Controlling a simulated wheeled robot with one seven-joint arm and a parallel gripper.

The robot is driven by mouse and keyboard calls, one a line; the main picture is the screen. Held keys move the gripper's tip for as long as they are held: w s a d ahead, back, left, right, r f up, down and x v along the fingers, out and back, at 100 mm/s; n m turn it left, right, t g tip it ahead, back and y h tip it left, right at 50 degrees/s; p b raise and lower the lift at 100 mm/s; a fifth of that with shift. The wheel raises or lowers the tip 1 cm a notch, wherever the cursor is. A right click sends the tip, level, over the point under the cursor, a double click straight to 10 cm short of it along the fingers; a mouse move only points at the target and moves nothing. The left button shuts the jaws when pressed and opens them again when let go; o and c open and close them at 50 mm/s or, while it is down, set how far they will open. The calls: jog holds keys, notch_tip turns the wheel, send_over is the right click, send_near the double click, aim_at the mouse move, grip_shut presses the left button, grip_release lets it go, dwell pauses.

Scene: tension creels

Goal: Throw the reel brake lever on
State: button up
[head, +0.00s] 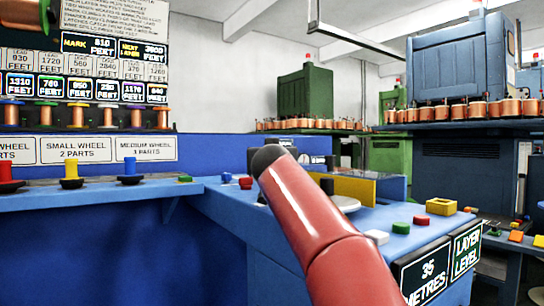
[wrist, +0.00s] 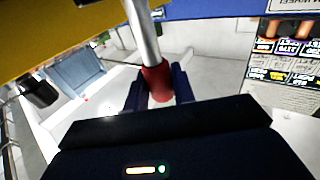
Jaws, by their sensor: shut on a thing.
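In the wrist view, a lever with a bright metal shaft (wrist: 142,32) and a red grip (wrist: 157,79) comes down from the top edge. The two dark blue fingers of my gripper (wrist: 158,92) stand on either side of the red grip and are shut on it. The lever's pivot is out of the wrist view, so I cannot tell its on or off position. In the head view my red arm covers the middle of the blue bench (head: 228,205), and I cannot make out the lever or the fingers there.
The bench top carries a green button (head: 401,228), a white button (head: 377,237) and a yellow block (head: 441,206). A yellow panel (head: 357,190) stands behind my arm. Coloured spools (head: 71,174) line the left ledge. A blue machine (head: 462,60) with copper reels stands at right.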

jog(key=o, duration=1)
jog(key=shift+c, duration=0.2)
jog(key=shift+s, duration=0.1)
jog(key=shift+s+b, duration=0.35)
jog(key=s, duration=0.7)
jog(key=shift+f+b, duration=0.2)
jog(key=shift+b, duration=0.2)
jog(key=shift+c, duration=0.5)
